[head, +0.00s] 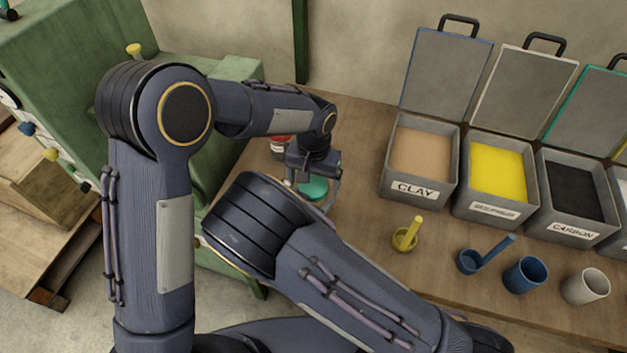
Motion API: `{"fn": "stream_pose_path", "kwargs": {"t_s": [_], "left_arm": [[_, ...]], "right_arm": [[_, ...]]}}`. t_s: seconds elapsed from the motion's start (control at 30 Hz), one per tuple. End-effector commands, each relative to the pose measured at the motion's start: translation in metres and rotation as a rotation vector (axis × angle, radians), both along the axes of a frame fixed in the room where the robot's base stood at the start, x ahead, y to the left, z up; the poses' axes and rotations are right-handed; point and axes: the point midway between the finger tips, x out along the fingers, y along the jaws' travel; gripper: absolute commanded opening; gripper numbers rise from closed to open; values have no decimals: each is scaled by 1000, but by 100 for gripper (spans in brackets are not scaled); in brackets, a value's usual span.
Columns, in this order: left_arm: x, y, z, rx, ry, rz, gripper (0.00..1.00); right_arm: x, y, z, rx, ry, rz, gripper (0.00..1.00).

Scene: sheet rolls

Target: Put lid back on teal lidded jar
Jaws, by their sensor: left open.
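A round teal thing (314,188), the teal jar or its lid, shows at the left end of the wooden table, directly below my left gripper. Much of it is hidden by the gripper and by my right arm in front, so I cannot tell whether a lid sits on it. No separate lid is clearly visible. My left gripper (313,183) points down over the teal thing with its fingers apart, one on each side. I cannot tell whether they touch it. My right arm crosses the foreground, and its gripper is not in view.
A red-and-white container (281,146) stands behind my left gripper. Open grey bins of clay (418,190), yellow powder (496,210) and carbon (572,232) line the back right. A yellow scoop (405,238), blue scoop (470,262), blue cup (525,275) and beige cup (585,287) stand in front.

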Motion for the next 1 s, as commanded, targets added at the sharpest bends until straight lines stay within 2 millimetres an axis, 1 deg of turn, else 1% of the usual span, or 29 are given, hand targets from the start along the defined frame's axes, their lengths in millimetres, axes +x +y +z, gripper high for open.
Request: {"fn": "stream_pose_path", "kwargs": {"t_s": [0.17,0.3,0.4,0.5,0.6,0.7,0.97,1.0], "left_arm": [[1,-1,33,-4,-6,0,90],[1,-1,64,-3,-5,-1,90],[1,-1,83,-2,-4,-2,90],[1,0,98,-2,-3,-1,90],[1,0,108,-2,-2,-1,90],[0,0,113,-1,-1,-1,90],[0,0,114,-1,0,-1,90],[0,0,114,-1,0,-1,90]], "right_arm": [[0,0,0,-1,-1,0,4],[0,0,0,-1,-1,0,4],[0,0,0,-1,-1,0,4],[0,0,0,-1,-1,0,4],[0,0,0,-1,-1,0,4],[0,0,0,-1,-1,0,4],[0,0,0,-1,-1,0,4],[0,0,0,-1,-1,0,70]]}}
